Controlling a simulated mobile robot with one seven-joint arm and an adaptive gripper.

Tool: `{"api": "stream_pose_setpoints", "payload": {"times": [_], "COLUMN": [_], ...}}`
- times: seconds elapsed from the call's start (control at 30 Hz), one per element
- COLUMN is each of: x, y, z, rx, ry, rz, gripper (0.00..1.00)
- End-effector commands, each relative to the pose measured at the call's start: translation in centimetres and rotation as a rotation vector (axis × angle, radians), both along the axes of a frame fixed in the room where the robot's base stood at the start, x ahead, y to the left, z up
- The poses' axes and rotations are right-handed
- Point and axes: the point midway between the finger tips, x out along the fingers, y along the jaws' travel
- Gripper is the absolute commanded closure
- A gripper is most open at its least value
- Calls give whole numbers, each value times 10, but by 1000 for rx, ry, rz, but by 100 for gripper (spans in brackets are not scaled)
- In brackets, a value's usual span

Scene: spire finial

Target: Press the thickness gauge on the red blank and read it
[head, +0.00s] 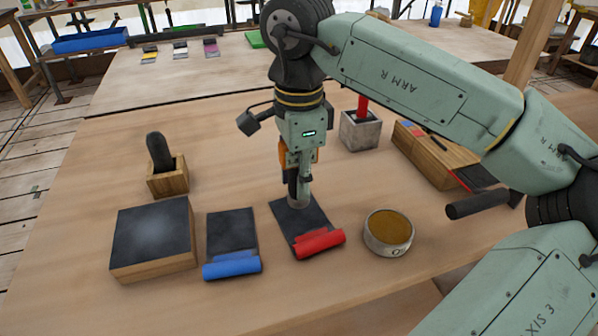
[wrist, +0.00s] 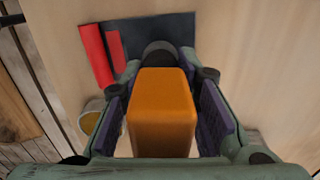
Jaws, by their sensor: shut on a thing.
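The red blank is a dark flat sheet (head: 290,217) with a red roll (head: 319,243) along its near end, lying on the bench in the head view. It also shows in the wrist view, its red roll (wrist: 95,55) at upper left. My gripper (head: 298,180) is shut on the thickness gauge, whose orange body (wrist: 162,112) fills the space between the fingers. The gauge points down, and its round grey foot (head: 298,201) is at the far part of the dark sheet. It looks to be touching, but exact contact is unclear. No readout is legible.
A blue-rolled blank (head: 232,235) and a dark-topped wooden block (head: 153,240) lie left. A wooden holder (head: 168,180) stands behind them. A round tin (head: 388,232) is close right of the red blank. A grey cube (head: 360,133) and wooden box (head: 425,158) stand behind right.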

Motion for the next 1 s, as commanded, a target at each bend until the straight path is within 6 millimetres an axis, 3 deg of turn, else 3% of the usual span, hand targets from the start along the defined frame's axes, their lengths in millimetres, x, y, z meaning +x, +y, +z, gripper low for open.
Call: {"api": "stream_pose_setpoints", "payload": {"times": [0.43,1.0], "x": [0,0], "y": [0,0], "z": [0,-17], "rx": [0,1], "ry": [0,0], "rz": [0,0], "gripper": [100,100]}}
